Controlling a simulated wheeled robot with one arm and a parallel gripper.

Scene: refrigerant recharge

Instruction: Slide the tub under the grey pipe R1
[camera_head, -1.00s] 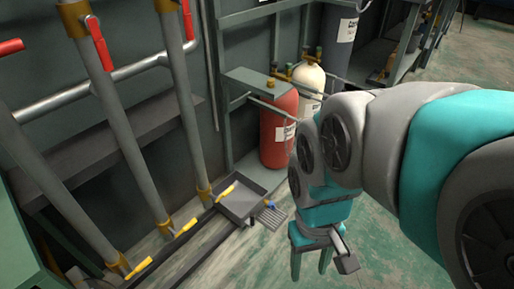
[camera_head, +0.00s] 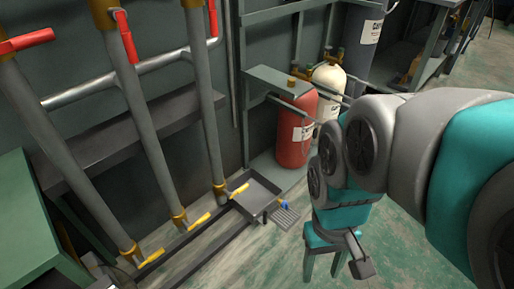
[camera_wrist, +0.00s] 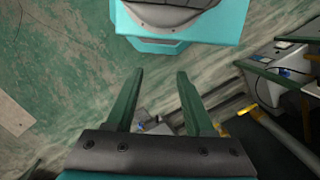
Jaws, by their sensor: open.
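The tub (camera_head: 258,190) is a shallow dark grey tray on the floor, at the far end of a dark rail, beside the foot of the farthest of three grey pipes (camera_head: 145,120). A small blue fitting (camera_head: 284,204) shows at its right corner. I cannot read any label saying which pipe is R1. My gripper (camera_head: 322,268) is open and points down, right of the tub and nearer, apart from it. In the wrist view my gripper (camera_wrist: 160,80) has nothing between its fingers. Whether the tub shows there I cannot tell.
The dark rail (camera_head: 205,250) runs along the pipe feet, with yellow handles (camera_head: 200,222) over it. A floor grate (camera_head: 286,217) lies right of the tub. A red cylinder (camera_head: 295,135) and a cream cylinder (camera_head: 328,90) stand behind. The green floor (camera_head: 405,250) at right is clear.

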